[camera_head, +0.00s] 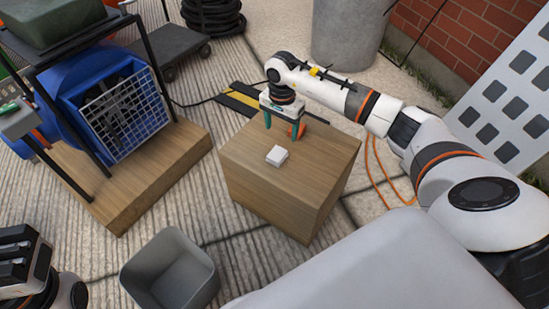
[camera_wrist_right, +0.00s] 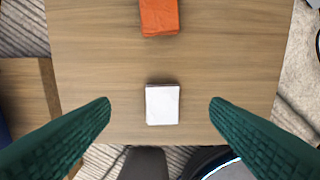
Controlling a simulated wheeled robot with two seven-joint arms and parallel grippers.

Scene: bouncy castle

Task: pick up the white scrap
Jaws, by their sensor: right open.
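The white scrap (camera_head: 277,156) is a small flat white block lying on top of a wooden box (camera_head: 250,185). In the right wrist view the white scrap (camera_wrist_right: 162,104) lies on the wood between the two spread green fingers, with clear gaps on both sides. My right gripper (camera_head: 281,129) is open and empty above the box top, a little behind the scrap in the head view. An orange scrap (camera_wrist_right: 159,17) lies on the same box top; in the head view the orange scrap (camera_head: 298,129) is partly hidden by a finger. My left gripper is not in view.
An empty grey bin (camera_head: 140,275) stands on the floor in front of the box. A blue blower (camera_head: 85,95) sits on a wooden platform (camera_head: 180,165) at left. A perforated white panel (camera_head: 510,85) stands at right.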

